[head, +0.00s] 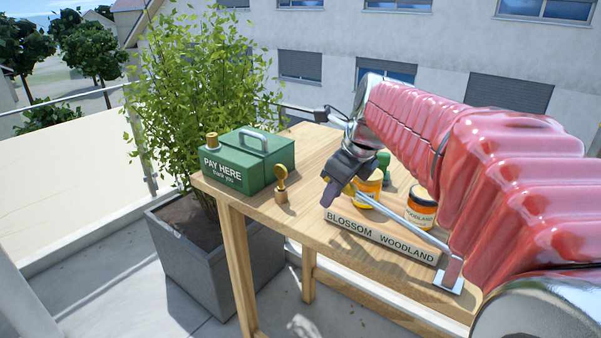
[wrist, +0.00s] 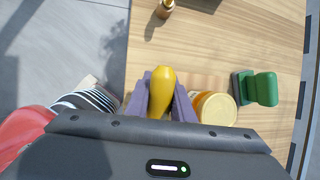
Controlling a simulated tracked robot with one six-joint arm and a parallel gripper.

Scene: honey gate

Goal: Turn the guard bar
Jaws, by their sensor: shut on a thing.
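The guard bar (head: 405,226) is a thin grey metal rod. It runs from a bracket (head: 452,275) at the table's front right up and left, across the front of the two honey jars. Its yellow handle (wrist: 161,82) sits between the purple fingers of my gripper (wrist: 160,98), which is shut on it. In the head view my gripper (head: 334,193) is above the table's front edge, at the left end of the sign. One jar (head: 368,189) is partly hidden behind my gripper; the other jar (head: 420,208), labelled WOODLAND, stands to the right.
A sign reading BLOSSOM WOODLAND (head: 380,236) lies along the front edge of the table (head: 310,225). A green PAY HERE box (head: 232,172) and a small brass-coloured item (head: 281,185) stand at the left. A green object (wrist: 262,89) is behind the jar. A potted plant (head: 190,250) stands left.

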